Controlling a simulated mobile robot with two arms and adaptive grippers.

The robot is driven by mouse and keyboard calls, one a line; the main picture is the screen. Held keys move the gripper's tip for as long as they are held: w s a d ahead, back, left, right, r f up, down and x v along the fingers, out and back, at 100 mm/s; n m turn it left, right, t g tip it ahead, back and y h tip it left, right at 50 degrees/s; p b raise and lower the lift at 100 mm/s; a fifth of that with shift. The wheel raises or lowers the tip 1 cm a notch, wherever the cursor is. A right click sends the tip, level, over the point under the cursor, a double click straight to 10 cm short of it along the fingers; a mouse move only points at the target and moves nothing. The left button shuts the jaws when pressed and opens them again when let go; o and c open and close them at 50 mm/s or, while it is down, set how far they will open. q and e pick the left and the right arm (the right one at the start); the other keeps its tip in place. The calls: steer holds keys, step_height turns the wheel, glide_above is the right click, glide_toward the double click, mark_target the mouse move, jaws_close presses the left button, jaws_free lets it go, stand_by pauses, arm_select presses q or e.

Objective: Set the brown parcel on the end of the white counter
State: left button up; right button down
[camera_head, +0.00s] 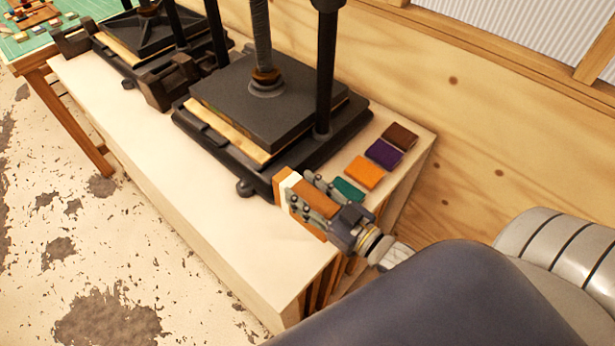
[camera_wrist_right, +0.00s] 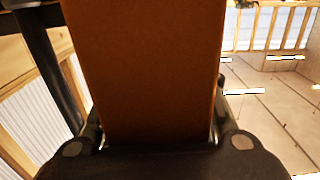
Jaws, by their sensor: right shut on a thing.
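My right gripper (camera_head: 316,203) is shut on an orange-brown parcel (camera_head: 284,186) with a pale, whitish edge. The parcel is held upright, on its narrow side, over the near right end of the white counter (camera_head: 258,262). I cannot tell whether its bottom touches the counter. In the right wrist view the parcel (camera_wrist_right: 145,70) fills the middle between the fingers. My left gripper is in neither view.
A black press (camera_head: 265,100) stands on the counter just behind the parcel, with a second press (camera_head: 145,35) farther left. Orange (camera_head: 364,173), purple (camera_head: 384,153), dark brown (camera_head: 400,136) and green (camera_head: 347,190) pieces lie along the right end. The counter's front strip is clear.

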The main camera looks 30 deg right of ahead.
steer(key=shift+w+d+r, duration=0.15)
steer(key=shift+d+r, duration=0.05)
steer(key=shift+d+f, duration=0.1)
steer(key=shift+f, duration=0.1)
steer(key=shift+w+d+f+b, duration=0.1)
steer(key=shift+d+f+b, duration=0.05)
steer(key=shift+f+b, duration=0.45)
step_height(320, 180, down, 4)
steer(key=b, duration=0.4)
steer(key=shift+b, duration=0.3)
steer(key=shift+f+b, duration=0.6)
steer(key=shift+f, duration=0.1)
arm_select(q)
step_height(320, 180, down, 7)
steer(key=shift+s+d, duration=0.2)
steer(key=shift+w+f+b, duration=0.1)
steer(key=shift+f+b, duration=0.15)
steer(key=shift+b, duration=0.25)
arm_select(e)
steer(key=shift+f, duration=0.6)
